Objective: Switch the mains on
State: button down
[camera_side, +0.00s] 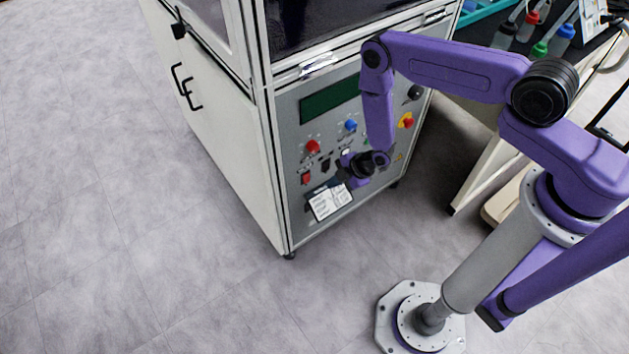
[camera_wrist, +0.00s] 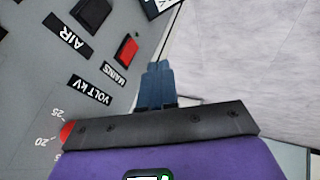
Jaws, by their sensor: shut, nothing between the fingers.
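The mains switch (camera_wrist: 126,51) is a red rocker in a black frame on the grey control panel. The "MAINS" label (camera_wrist: 114,74) is beside it in the wrist view. The switch also shows in the side view (camera_side: 306,178), low on the left of the panel. My gripper (camera_wrist: 157,66) is shut and empty, its blue-grey fingers together. In the wrist view the fingertips are just right of the switch and appear apart from it. In the side view my gripper (camera_side: 341,178) is in front of the lower panel, right of the switch. I cannot tell which way the rocker is tipped.
A black switch (camera_wrist: 92,12) by the "AIR" label is close to the mains switch. A red knob (camera_side: 313,146) and a blue knob (camera_side: 351,125) sit higher on the panel. A white label sheet (camera_side: 330,202) is below. The floor left of the cabinet is clear.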

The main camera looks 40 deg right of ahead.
aim_at(306, 178)
jog(key=w+a+f, duration=0.2)
jog(key=w+f, duration=0.3)
jog(key=w, duration=0.1)
jog(key=shift+w+a+f, duration=0.15)
jog(key=shift+w+f, duration=0.2)
jog(key=shift+w, duration=0.05)
jog(key=shift+w, duration=0.1)
dwell(0.4)
jog(key=shift+w+f, duration=0.15)
